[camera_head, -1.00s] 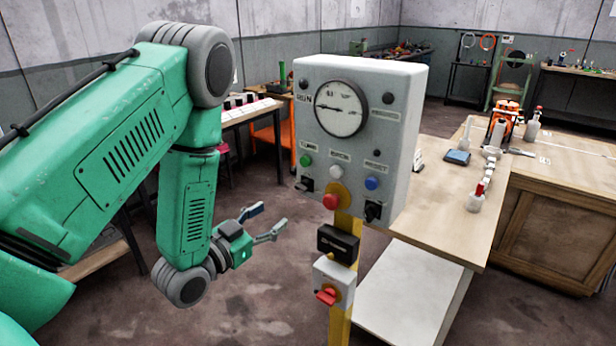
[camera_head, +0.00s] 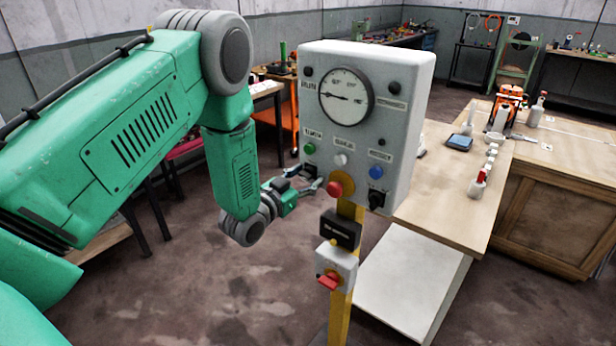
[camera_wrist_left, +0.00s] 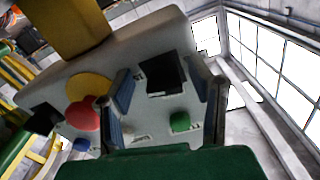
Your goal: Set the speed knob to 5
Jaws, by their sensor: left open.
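A grey control box (camera_head: 365,130) on a yellow post carries a dial gauge, coloured buttons and two black knobs. The right black knob (camera_head: 378,200) also shows in the left wrist view (camera_wrist_left: 42,118). The labels are too blurred to tell which is the speed knob or its setting. My left gripper (camera_head: 315,177) is open at the box's lower left, its fingers on either side of the left knob. I cannot tell if they touch it. My right gripper is not in view.
A red button (camera_head: 334,189) in a yellow collar sits right of my gripper. A green button (camera_head: 309,149) is just above it. A black box (camera_head: 341,229) and a red-handled switch (camera_head: 335,265) hang lower on the post. A wooden workbench (camera_head: 450,190) stands behind right.

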